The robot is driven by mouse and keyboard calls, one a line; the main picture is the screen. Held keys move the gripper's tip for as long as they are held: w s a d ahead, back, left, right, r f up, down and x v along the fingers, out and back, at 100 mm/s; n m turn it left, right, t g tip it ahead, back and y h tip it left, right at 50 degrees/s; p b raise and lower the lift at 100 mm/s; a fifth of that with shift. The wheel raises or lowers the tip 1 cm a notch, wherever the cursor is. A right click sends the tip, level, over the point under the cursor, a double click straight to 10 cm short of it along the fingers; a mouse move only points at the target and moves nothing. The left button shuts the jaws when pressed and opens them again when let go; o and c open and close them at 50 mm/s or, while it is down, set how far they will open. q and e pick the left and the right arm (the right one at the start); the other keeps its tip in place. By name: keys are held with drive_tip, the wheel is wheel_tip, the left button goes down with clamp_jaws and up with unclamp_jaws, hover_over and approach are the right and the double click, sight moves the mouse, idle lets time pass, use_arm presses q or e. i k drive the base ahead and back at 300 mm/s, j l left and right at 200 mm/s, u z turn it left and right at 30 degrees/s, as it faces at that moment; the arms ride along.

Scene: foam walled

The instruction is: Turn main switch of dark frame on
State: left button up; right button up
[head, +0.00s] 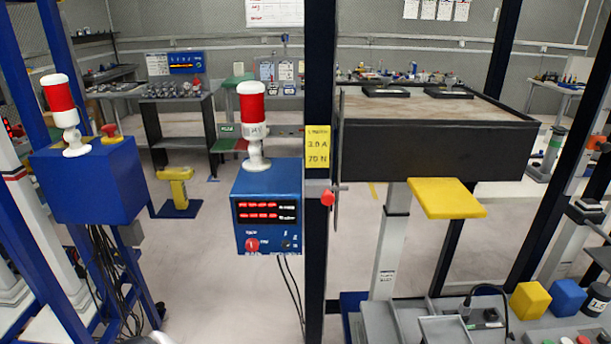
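A dark frame post (319,80) runs from top to bottom near the middle of the head view. A yellow label (318,147) on it reads 3.0 A and 70 N. A red knob (327,198) sits on a grey bracket on the post below the label. A blue control box (267,180) stands just left of the post. Its front has a lit red display (266,211) and a red rotary switch (252,244) at the lower left; I cannot tell its setting. A red and white beacon (252,105) stands on top.
Another blue box (92,180) with a red button and beacon stands on a blue frame at left. A black-edged table (430,150) and a yellow plate (447,198) are right of the post. A grey bench with coloured blocks (530,300) fills the lower right. Cables hang below the boxes.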

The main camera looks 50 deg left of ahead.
sight(252, 243)
drive_tip(key=u, duration=0.4)
drive_tip(key=k+u, duration=0.1)
drive_tip(key=u, duration=0.75)
drive_tip(key=k+j+u, duration=0.1)
drive_tip(key=u, duration=0.3)
